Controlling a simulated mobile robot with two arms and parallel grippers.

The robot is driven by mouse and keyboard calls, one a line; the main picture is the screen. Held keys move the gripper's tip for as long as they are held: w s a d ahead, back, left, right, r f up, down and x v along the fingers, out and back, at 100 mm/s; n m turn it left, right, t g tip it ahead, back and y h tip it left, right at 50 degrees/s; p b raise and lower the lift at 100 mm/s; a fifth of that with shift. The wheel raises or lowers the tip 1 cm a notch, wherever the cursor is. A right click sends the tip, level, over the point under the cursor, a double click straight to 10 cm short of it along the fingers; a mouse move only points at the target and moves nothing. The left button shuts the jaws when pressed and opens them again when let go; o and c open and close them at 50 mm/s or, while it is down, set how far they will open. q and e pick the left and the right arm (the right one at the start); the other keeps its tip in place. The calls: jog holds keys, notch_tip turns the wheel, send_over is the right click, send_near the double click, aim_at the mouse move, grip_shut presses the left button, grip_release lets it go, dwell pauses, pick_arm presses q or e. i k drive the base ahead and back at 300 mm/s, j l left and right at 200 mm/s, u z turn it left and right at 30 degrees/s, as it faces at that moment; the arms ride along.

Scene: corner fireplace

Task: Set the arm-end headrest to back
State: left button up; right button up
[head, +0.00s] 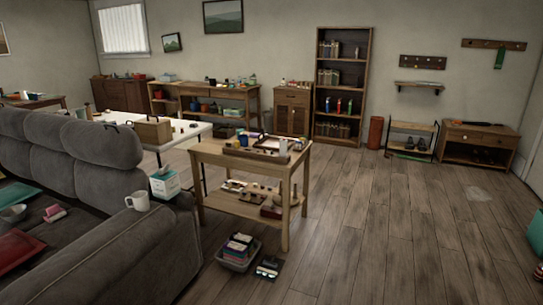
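A dark grey sofa (108,249) fills the left and lower left of the head view. Its backrest has padded headrest sections along the top. The arm-end headrest (100,145) is the rightmost one, beside the wide armrest. A middle headrest (52,131) and another (13,122) continue to the left. The arm-end headrest looks roughly upright, in line with its neighbours; I cannot tell its exact setting. Neither of my grippers is in view.
A white mug (138,201) and a white-and-teal box (165,185) are at the armrest. A wooden two-tier cart (243,194) stands right of the sofa, with a bin (238,253) on the floor before it. Cushions lie on the seat. The wooden floor (400,235) at right is mostly clear.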

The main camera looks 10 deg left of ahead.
aim_at(117, 147)
jog(key=i+j+u, duration=0.1)
jog(key=i+j, duration=0.2)
jog(key=i, duration=0.15)
jog(key=i+j+u, duration=0.1)
jog(key=i+j, duration=0.2)
jog(key=i, duration=0.15)
jog(key=i+j+u, duration=0.1)
jog(key=i+j, duration=0.15)
jog(key=i, duration=0.2)
